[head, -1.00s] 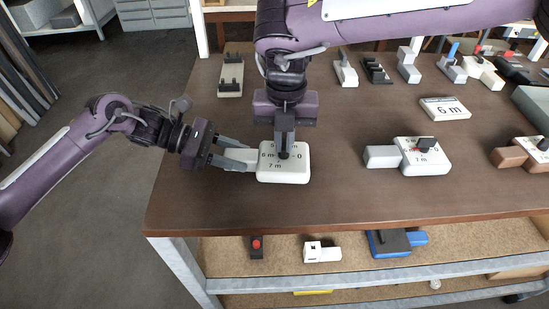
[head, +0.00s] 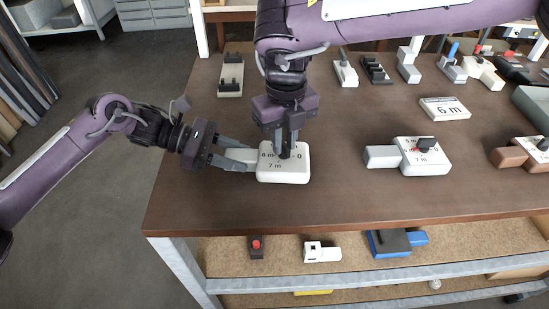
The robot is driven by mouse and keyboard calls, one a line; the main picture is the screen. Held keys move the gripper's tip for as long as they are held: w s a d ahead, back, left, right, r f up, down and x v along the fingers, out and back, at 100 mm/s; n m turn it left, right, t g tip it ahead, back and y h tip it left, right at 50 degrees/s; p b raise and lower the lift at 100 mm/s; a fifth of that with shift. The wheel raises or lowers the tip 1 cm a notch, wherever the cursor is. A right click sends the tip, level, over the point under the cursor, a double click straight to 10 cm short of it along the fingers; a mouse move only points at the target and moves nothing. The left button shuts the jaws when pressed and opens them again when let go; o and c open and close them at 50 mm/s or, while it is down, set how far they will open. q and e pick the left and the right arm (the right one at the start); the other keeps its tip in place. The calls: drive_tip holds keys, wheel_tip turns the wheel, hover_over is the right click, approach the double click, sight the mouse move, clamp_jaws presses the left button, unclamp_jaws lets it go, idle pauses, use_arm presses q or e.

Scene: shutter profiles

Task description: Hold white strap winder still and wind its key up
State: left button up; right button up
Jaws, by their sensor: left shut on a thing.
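The white strap winder (head: 284,175) lies on the near left part of the brown table, with marks such as 6 m, 7 m and 0 on its top. My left gripper (head: 236,158) is shut on the pale block at its left side. My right gripper (head: 286,150) points down from above, its two fingertips at the dark key (head: 284,155) in the middle of the winder's top. The fingers partly hide the key, and I cannot tell whether they press on it.
A second white winder with a dark key (head: 422,160) stands to the right, and a brown-handled one (head: 520,156) stands at the right edge. A white 6 m sign (head: 444,108) lies behind. Several small fixtures line the table's back. The table between the two white winders is clear.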

sight(284, 144)
drive_tip(key=shift+o, duration=0.8)
drive_tip(key=shift+r, duration=2.95)
drive_tip(key=shift+r, duration=0.95)
drive_tip(key=shift+s+f, duration=0.1)
drive_tip(key=shift+f, duration=3.85)
